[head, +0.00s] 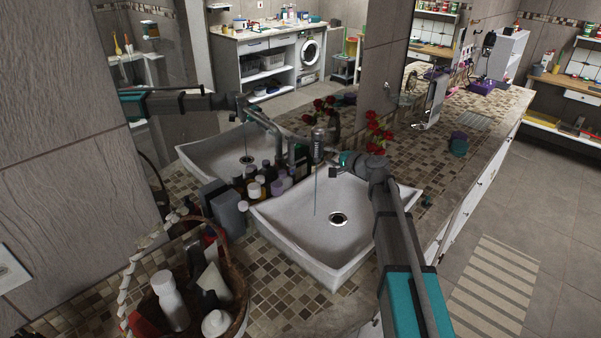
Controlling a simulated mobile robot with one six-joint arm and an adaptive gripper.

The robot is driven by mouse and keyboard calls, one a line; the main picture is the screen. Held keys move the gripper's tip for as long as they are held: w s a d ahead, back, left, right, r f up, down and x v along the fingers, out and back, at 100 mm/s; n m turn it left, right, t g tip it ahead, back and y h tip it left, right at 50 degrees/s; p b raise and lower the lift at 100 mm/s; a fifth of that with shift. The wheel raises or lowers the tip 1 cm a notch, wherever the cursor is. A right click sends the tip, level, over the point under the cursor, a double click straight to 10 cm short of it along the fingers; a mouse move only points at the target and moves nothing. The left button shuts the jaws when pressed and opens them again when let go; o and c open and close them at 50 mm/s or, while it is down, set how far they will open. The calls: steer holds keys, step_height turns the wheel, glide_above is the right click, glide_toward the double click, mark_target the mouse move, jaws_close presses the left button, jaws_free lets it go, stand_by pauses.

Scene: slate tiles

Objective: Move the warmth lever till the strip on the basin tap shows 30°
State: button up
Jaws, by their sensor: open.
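The basin tap (318,145) is a grey metal column at the back of the white basin (290,238). A thin stream of water runs from it down towards the drain. My gripper (335,165) is at the front right of the tap, close to the spout, and is open with nothing seen between its fingers. I cannot tell whether it touches the tap. The warmth lever cannot be made out at this size, and the strip's reading is too small to read.
A mirror behind the tap reflects the basin and my arm. Several bottles (262,186) stand left of the tap. Red flowers (376,135) are behind my wrist. A wicker basket (236,280) of toiletries stands at the front left.

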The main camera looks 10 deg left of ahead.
steer(key=b, duration=0.4)
glide_toward(302, 159)
steer(key=v, duration=0.3)
steer(key=shift+d+f, duration=0.1)
steer(key=shift+d, duration=0.15)
steer(key=shift+b+x, duration=1.25)
steer(key=shift+x, duration=5.65)
jaws_close()
